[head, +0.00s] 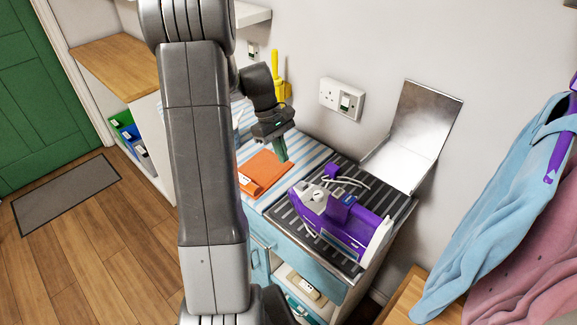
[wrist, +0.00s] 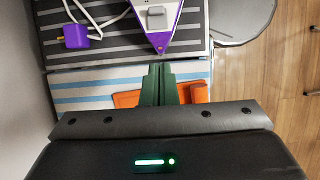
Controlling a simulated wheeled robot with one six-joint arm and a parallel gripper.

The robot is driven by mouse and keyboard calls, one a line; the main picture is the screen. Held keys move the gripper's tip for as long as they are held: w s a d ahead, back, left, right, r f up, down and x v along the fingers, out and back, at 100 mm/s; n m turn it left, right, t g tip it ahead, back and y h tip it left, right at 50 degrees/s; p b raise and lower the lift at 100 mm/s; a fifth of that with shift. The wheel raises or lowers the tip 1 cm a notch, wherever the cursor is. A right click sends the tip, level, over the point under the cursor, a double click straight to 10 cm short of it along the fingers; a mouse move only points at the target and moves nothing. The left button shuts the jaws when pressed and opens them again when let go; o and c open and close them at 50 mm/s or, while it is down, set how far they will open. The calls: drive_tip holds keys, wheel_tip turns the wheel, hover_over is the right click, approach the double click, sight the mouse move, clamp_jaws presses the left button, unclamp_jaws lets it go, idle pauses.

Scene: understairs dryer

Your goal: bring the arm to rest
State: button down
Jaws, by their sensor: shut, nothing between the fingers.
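My gripper (head: 281,149) hangs above the striped surface, with its green fingers pointing down and closed together. In the wrist view its fingers (wrist: 161,82) are side by side with nothing between them. An orange folded cloth (head: 266,172) lies on the blue-and-white striped cover (head: 312,152) below the fingers; it also shows behind them in the wrist view (wrist: 127,99). I cannot tell the exact height of the fingers above the cloth.
A purple and white iron (head: 345,222) with a white cord rests on a dark ribbed mat (head: 292,210). A metal panel (head: 409,135) leans at the wall. A yellow object (head: 276,75) stands behind my gripper. Clothes (head: 508,195) hang at right. Wooden floor (head: 70,270) is open at left.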

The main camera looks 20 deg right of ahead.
drive_tip(key=v, duration=0.5)
